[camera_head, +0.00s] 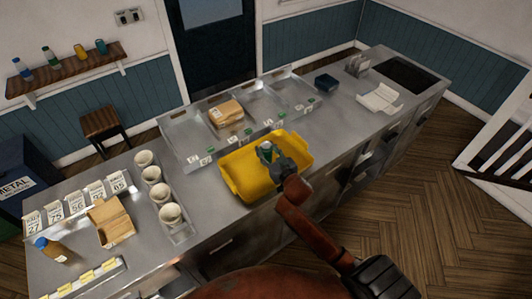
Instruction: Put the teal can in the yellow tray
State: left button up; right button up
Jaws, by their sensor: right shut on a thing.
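The yellow tray (238,187) lies on the steel counter, near its front edge and about the middle of its length. The teal can (266,149), with a pale top, is at my right gripper (275,159), over the tray's inside. My right gripper is shut on the can and covers its lower part. I cannot tell whether the can touches the tray floor. My right arm comes in from the lower right across the counter's front edge. My left gripper is not in view.
A divided steel rack (183,133) with a brown packet (226,113) stands just behind the tray. Several white cups (151,174) stand in a holder to the left, near an open cardboard box (112,223). A white open container (380,98) lies to the right, past bare counter.

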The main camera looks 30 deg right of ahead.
jog(key=shift+f, duration=0.8)
jog(key=shift+f, duration=0.15)
jog(key=o, duration=1.4)
jog(key=v, duration=1.2)
